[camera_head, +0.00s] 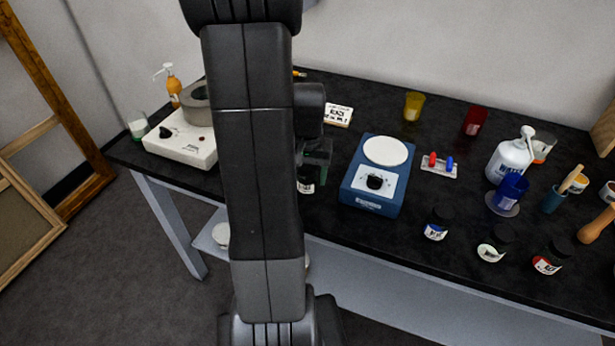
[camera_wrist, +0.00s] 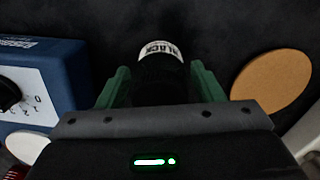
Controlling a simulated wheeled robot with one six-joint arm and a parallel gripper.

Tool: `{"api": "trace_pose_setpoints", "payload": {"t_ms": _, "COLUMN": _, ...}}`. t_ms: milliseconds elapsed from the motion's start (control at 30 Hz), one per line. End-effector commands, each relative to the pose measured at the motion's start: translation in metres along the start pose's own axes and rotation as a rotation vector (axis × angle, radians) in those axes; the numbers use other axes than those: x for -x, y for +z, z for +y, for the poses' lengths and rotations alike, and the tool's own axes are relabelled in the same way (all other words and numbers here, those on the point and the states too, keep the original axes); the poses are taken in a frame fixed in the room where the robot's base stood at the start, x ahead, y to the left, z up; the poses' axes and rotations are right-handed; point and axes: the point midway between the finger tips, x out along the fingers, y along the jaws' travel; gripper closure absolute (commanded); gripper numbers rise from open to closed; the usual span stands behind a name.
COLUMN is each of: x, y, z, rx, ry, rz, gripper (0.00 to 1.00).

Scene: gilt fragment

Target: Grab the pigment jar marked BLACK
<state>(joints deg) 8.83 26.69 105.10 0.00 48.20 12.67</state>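The jar marked BLACK (camera_wrist: 160,50) shows in the wrist view, dark with a white label reading BLACK. Its dark body lies between the two green fingers of my gripper (camera_wrist: 160,82), one on each side. The fingers are apart, and I cannot see clear contact with the jar against the dark background. In the head view the jar (camera_head: 306,186) stands on the black table just below my gripper (camera_head: 315,155), partly hidden by my arm.
A blue stirrer with a white plate (camera_head: 372,190) stands close to the right of the jar. A cork disc (camera_wrist: 272,82) lies on the opposite side in the wrist view. Other dark-lidded jars (camera_head: 438,222) stand farther right. A white hotplate (camera_head: 180,145) is at left.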

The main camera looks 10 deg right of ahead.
Motion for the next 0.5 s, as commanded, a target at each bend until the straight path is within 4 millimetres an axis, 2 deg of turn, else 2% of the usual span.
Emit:
{"api": "trace_pose_setpoints", "payload": {"t_ms": 33, "x": 0.0002, "y": -0.0001, "z": 0.0, "rx": 0.0, "ry": 0.0, "rz": 0.0, "gripper": 0.5}}
{"api": "trace_pose_setpoints", "payload": {"t_ms": 167, "x": 0.0003, "y": -0.0001, "z": 0.0, "rx": 0.0, "ry": 0.0, "rz": 0.0, "gripper": 0.75}}
{"api": "trace_pose_setpoints", "payload": {"t_ms": 200, "x": 0.0005, "y": -0.0002, "z": 0.0, "rx": 0.0, "ry": 0.0, "rz": 0.001, "gripper": 0.79}}
{"api": "trace_pose_setpoints", "payload": {"t_ms": 500, "x": 0.0075, "y": -0.0008, "z": -0.0002, "rx": 0.0, "ry": -0.001, "rz": 0.003, "gripper": 0.79}}
